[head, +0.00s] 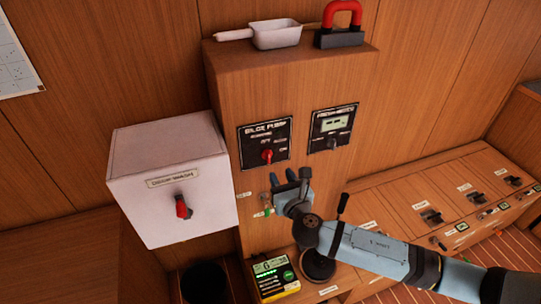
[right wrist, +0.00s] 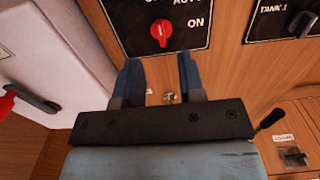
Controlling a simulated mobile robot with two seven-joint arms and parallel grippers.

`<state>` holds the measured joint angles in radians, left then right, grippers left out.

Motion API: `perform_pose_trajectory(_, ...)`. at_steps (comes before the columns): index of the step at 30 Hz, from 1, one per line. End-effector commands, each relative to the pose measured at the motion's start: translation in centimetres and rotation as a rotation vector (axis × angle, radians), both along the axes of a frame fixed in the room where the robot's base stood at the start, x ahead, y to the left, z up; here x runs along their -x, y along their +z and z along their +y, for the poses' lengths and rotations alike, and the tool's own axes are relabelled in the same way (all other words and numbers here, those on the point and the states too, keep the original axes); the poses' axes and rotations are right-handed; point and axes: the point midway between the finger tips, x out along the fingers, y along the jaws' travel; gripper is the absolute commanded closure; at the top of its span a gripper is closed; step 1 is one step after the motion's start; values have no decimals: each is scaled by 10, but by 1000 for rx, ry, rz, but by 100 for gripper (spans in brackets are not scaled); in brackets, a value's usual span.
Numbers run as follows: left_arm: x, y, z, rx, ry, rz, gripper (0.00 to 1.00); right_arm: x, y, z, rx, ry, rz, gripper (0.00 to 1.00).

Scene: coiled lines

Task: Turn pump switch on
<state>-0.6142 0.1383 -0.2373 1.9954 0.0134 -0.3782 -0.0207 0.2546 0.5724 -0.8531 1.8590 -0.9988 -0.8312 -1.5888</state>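The bilge pump panel (head: 250,134) is a black plate on the wooden cabinet front, with a red rotary switch (head: 267,155) on it. In the right wrist view the red switch (right wrist: 161,32) sits beside the word ON, with part of AUTO above. I cannot tell for sure which position it points to. My right gripper (head: 291,180) is just below the panel, its two blue fingers pointing up towards it. In the right wrist view my right gripper (right wrist: 158,62) is open and empty, with the switch beyond its fingertips. My left gripper is not in view.
A second black panel (head: 345,118) with a small display and knob is to the right. A white box (head: 170,150) labelled deck wash, with a red-and-black switch (head: 182,207), juts out at left. A yellow-black meter (head: 272,275) stands below. A scoop (head: 276,36) lies on top.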

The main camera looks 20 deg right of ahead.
Motion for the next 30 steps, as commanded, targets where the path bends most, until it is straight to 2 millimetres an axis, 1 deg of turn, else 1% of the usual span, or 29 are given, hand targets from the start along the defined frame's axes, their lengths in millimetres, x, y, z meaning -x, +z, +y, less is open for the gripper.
perform_pose_trajectory(1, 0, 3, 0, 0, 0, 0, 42, -13, 3, 0, 0, -2, -2, 64)
perform_pose_trajectory(6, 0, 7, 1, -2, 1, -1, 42, -48, 2, 2, -1, -2, 0, 64)
perform_pose_trajectory(9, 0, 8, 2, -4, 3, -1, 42, -65, 1, 3, -2, -1, 1, 64)
perform_pose_trajectory(12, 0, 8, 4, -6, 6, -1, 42, -77, 1, 3, -3, 0, 1, 64)
perform_pose_trajectory(15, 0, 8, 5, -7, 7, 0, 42, -85, 0, 3, -3, 0, 2, 64)
perform_pose_trajectory(18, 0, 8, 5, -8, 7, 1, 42, -89, 0, 3, -4, 0, 2, 64)
perform_pose_trajectory(26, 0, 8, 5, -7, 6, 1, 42, -89, 0, 3, -4, 0, 2, 64)
perform_pose_trajectory(27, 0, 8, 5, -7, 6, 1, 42, -89, 0, 3, -4, 0, 2, 73)
perform_pose_trajectory(29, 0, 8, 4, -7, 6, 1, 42, -89, 0, 3, -4, 0, 2, 87)
perform_pose_trajectory(30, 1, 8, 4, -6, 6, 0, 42, -89, 0, 3, -4, 0, 2, 96)
